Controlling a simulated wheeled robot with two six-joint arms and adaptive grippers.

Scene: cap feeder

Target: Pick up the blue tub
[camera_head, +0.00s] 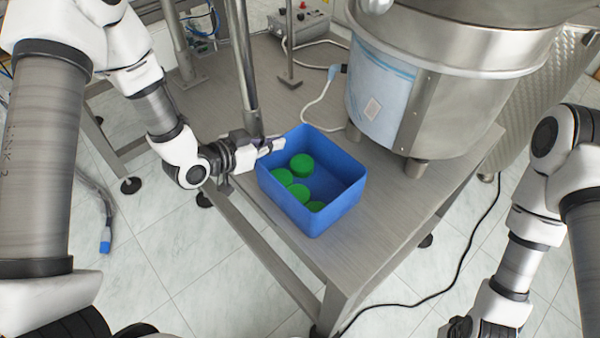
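The blue tub (333,211) stands upright on the metal table, near its front corner. Several green caps (301,165) lie inside it, towards its left side. My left gripper (268,147) is at the tub's left rim, with a light fingertip reaching to or over the edge. I cannot tell whether its fingers touch the wall or how far they are apart. My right gripper (458,328) is at the bottom edge of the view, low and away from the tub, and mostly cut off.
A large steel feeder bowl (440,95) on short feet stands behind the tub to the right. A metal post (243,70) rises just behind the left gripper. A control box (300,22) and white cable are at the back. Bare table (395,215) lies right of the tub.

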